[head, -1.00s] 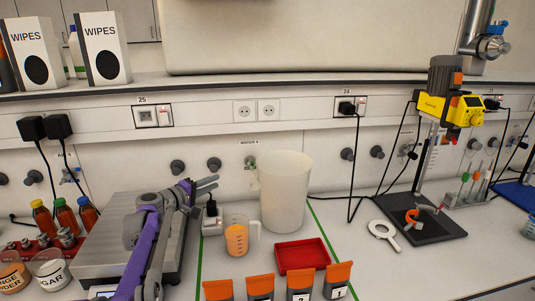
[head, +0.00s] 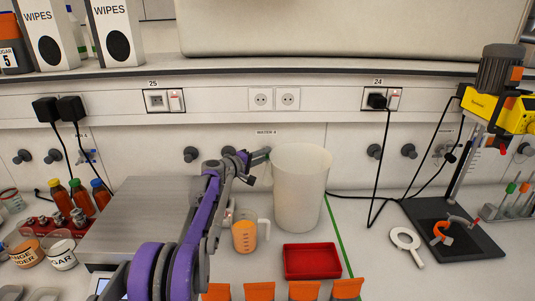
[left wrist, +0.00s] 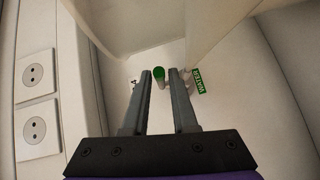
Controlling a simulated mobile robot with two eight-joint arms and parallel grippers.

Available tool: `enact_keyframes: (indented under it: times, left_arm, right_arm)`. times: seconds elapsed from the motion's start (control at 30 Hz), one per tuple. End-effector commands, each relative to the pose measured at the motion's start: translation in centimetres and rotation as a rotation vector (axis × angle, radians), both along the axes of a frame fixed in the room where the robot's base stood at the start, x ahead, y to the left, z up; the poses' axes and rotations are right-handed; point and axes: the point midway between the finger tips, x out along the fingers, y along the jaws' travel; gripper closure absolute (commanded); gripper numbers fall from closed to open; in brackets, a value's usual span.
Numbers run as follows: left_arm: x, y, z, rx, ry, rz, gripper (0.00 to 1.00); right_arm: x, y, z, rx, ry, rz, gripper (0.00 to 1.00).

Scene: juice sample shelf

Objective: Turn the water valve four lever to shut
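The water valve four lever shows in the left wrist view as a green-ended piece (left wrist: 159,74) on the wall, with a green WATER tag (left wrist: 197,82) to its right. In the head view the WATER 4 label (head: 265,132) is on the wall panel above it, and the valve is mostly hidden by my gripper. My left gripper (head: 256,160) is at the valve, left of the big white beaker. Its two fingers (left wrist: 162,73) are apart, with the green end seen between their tips. I cannot tell whether they touch it. My right gripper is not in view.
The tall white beaker (head: 299,195) stands close to the right of my left gripper. A measuring jug with orange liquid (head: 244,237) and a red tray (head: 312,261) are in front. A grey metal box (head: 150,215) is below my arm on the left.

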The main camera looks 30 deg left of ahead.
Motion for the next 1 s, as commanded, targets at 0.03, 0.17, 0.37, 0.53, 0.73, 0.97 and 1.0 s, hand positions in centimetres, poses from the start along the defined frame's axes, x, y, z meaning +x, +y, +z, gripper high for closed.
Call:
enact_keyframes:
  times: [0.03,0.17,0.37,0.53,0.73,0.97,1.0]
  left_arm:
    - [0.7,-0.2,0.0,0.000,-0.001,-0.001,0.74]
    - [1.7,-0.4,-0.2,0.000,0.000,0.000,0.74]
    - [2.0,-0.4,-0.3,0.000,0.001,0.001,0.74]
    - [2.0,-0.4,-0.3,0.000,0.001,0.000,0.79]
    - [2.0,-0.4,-0.3,0.000,0.000,0.001,1.00]
    - [2.0,-0.4,-0.3,0.000,0.000,0.001,1.00]
    - [2.0,-0.4,-0.3,0.000,0.000,0.001,1.00]
  right_arm:
    - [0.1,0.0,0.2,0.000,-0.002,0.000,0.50]
    - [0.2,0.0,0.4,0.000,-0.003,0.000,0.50]
    - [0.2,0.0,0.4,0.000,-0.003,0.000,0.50]
    - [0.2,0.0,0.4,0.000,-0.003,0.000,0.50]
    - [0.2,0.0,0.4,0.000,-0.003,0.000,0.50]
    - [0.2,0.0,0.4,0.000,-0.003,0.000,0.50]
    - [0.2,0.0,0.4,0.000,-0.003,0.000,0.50]
